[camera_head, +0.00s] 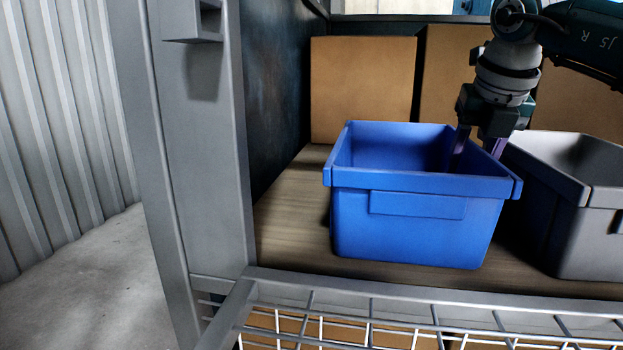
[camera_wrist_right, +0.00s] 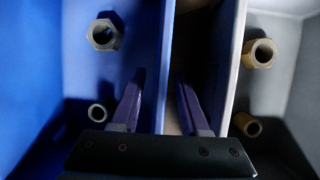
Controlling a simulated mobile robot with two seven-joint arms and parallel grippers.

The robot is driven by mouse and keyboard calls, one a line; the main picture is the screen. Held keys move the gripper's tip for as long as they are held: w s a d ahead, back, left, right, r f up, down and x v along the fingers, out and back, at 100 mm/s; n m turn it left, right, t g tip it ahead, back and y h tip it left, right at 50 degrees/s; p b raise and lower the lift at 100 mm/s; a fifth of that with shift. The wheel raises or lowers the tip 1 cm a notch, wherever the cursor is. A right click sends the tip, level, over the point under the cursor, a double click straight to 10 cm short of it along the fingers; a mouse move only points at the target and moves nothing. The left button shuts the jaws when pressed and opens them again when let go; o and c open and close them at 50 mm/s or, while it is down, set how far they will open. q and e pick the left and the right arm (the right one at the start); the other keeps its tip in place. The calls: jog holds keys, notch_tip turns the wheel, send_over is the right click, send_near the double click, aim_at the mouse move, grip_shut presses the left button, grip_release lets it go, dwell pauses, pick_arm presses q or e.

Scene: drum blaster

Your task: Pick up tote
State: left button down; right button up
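A blue tote (camera_head: 410,230) stands upright on a wooden shelf. My right gripper (camera_head: 475,157) reaches down from above at its right wall. In the right wrist view the purple fingers (camera_wrist_right: 160,80) are apart, one on the inner side of the blue tote's wall (camera_wrist_right: 168,60) and one over the dark gap outside it. The gripper is open, and I see no contact with the wall. A large grey nut (camera_wrist_right: 104,33) and a smaller grey part (camera_wrist_right: 97,112) lie inside the blue tote. My left gripper is not in view.
A grey tote (camera_head: 575,235) stands close on the right, with brass-coloured nuts (camera_wrist_right: 262,52) inside. Cardboard boxes (camera_head: 362,88) stand behind. A grey rack post (camera_head: 195,150) rises on the left, and a wire-mesh shelf (camera_head: 430,325) lies in front, lower down.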

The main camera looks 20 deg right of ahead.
grip_shut()
dwell(1.1)
jog(key=shift+r, duration=0.15)
